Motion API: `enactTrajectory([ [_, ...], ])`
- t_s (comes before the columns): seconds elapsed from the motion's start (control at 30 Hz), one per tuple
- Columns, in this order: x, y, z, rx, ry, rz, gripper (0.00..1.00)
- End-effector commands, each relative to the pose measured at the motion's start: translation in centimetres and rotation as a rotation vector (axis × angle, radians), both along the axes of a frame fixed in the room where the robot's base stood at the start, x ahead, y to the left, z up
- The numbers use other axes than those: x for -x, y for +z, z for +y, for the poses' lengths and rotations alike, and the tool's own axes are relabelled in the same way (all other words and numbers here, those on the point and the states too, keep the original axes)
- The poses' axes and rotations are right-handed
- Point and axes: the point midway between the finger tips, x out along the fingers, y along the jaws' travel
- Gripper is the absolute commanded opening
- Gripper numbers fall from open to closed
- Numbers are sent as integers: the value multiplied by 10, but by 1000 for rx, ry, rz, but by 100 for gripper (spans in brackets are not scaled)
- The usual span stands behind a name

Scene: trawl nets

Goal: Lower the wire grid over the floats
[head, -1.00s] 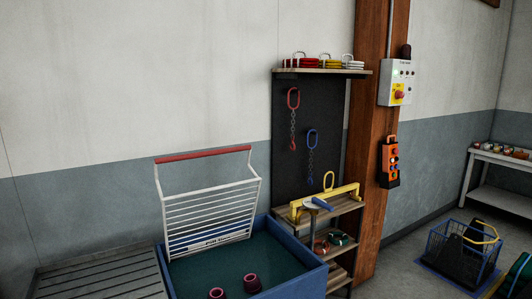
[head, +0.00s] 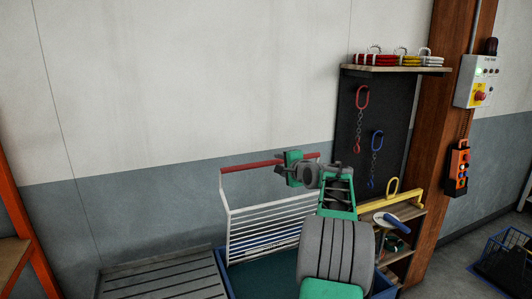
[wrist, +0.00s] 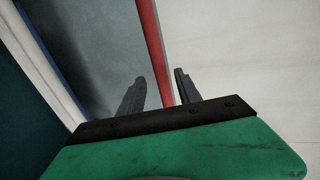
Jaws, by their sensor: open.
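The wire grid (head: 262,229) is a white barred rack that stands tilted up at the back of the blue tank (head: 221,274). My gripper (wrist: 160,88) is open, with one dark finger on each side of the red bar. In the head view my arm covers the right part of the grid and much of the tank; the green hand is at the bar's right half. The floats are not visible now.
A slatted bench (head: 160,281) stands left of the tank. To the right, a shelf unit holds a yellow beam (head: 395,201) and a blue-handled tool (head: 394,222). Red (head: 362,98) and blue (head: 377,141) chain hooks hang on a dark board. An orange pendant control (head: 458,167) hangs on the post.

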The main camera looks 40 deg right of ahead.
Motion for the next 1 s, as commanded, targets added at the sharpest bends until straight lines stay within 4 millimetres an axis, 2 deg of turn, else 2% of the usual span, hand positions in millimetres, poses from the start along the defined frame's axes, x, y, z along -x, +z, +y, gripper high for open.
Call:
enactTrajectory([
  [0.07,-6,0,-4,-8,-3,-7,41],
  [0.3,-47,-10,-15,-5,-2,-3,41],
  [0.47,-66,-16,-20,-3,-2,-3,41],
  [0.8,-71,-19,-22,-2,-3,-3,40],
  [1.0,-71,-19,-22,-2,-3,-3,24],
])
